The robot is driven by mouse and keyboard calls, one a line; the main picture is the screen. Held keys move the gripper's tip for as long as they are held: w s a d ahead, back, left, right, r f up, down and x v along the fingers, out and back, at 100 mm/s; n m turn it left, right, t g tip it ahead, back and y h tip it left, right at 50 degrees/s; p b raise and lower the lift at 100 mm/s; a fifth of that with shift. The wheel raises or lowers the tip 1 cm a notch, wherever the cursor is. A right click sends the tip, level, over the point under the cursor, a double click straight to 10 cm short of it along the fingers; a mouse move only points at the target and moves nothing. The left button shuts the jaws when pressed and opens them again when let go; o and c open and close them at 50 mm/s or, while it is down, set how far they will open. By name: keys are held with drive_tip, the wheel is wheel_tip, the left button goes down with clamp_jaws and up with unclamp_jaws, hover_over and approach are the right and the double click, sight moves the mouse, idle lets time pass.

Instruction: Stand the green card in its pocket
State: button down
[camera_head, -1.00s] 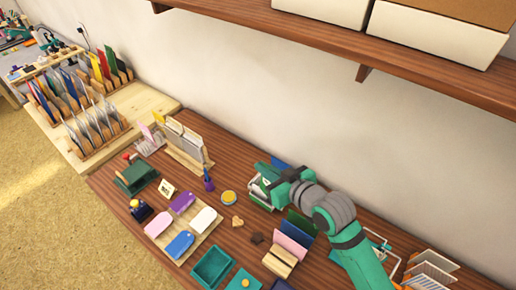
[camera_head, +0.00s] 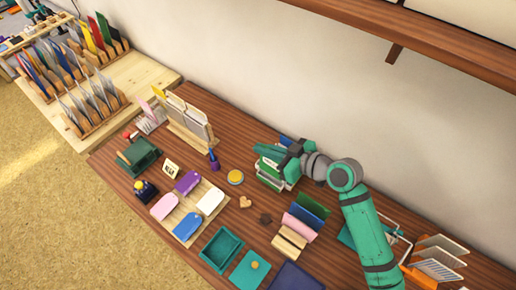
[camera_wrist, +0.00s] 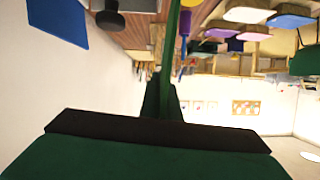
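In the wrist view a thin green strip (camera_wrist: 173,50) runs from my gripper toward the table. I cannot tell whether it is the green card seen edge-on or part of a finger. The fingertips are not clear enough to show whether they are open or shut. A wooden rack (camera_head: 288,243) to the front right holds a pink card (camera_head: 299,228), a green card (camera_head: 304,217) and a blue card (camera_head: 313,205).
A wooden tray (camera_head: 186,228) with coloured pads lies at the left. A yellow round tin (camera_head: 236,177) and a purple stamp (camera_head: 213,158) stand left of my gripper. A wire rack (camera_head: 436,262) stands at the right. A shelf (camera_head: 430,35) overhangs the back.

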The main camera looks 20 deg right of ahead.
sight(264, 160)
drive_tip(key=shift+r, duration=0.1)
drive_tip(key=shift+r, duration=0.1)
drive_tip(key=shift+f, duration=3.3)
drive_tip(key=c, duration=1.9)
unclamp_jaws()
drive_tip(key=shift+c, duration=0.2)
